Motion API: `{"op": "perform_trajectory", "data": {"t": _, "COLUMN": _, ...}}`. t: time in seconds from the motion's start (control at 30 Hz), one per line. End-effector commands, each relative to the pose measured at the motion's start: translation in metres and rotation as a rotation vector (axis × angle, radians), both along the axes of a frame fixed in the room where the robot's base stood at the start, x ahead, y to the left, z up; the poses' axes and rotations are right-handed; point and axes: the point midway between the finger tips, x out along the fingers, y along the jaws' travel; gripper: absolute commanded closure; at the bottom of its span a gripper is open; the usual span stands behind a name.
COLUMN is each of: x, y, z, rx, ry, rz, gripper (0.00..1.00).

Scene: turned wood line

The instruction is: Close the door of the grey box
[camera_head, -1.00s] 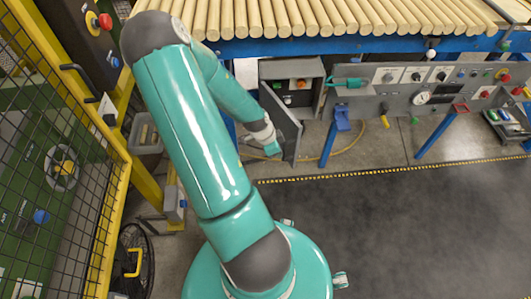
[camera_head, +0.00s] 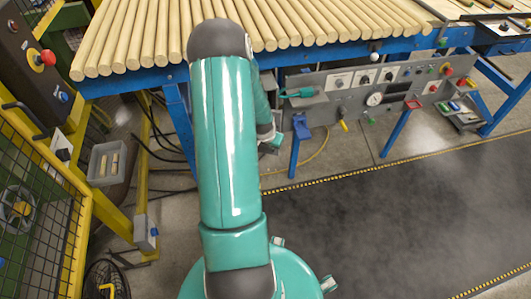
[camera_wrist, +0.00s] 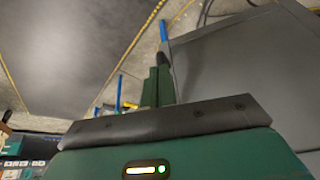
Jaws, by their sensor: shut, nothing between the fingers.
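The grey box and its door are hidden behind my teal arm in the head view. In the wrist view a large flat grey panel (camera_wrist: 235,60) fills the upper right, close to the fingers; I cannot tell whether it is the door or a side of the box. My gripper (camera_wrist: 160,84) is shut and empty, its dark green fingers just left of this panel's edge. Contact between them cannot be made out. In the head view only a small part of my gripper (camera_head: 272,141) shows, right of the arm and below the table.
A blue table (camera_head: 330,55) carries a row of wooden rods. A control panel (camera_head: 345,98) with knobs and a gauge hangs under it at right. A grey bin (camera_head: 108,163) and yellow mesh fence (camera_head: 45,200) are at left. Dark floor matting (camera_head: 390,215) at right is clear.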

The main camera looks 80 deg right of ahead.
Motion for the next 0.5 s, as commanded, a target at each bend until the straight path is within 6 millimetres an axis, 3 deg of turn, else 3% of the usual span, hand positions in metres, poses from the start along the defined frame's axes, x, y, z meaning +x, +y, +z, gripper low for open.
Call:
{"op": "perform_trajectory", "data": {"t": 0.23, "x": -0.014, "y": -0.047, "z": 0.0, "rx": -0.003, "ry": -0.002, "rz": 0.178, "gripper": 1.0}}
{"op": "perform_trajectory", "data": {"t": 0.5, "x": -0.016, "y": -0.092, "z": 0.0, "rx": -0.001, "ry": -0.002, "rz": 0.36, "gripper": 1.0}}
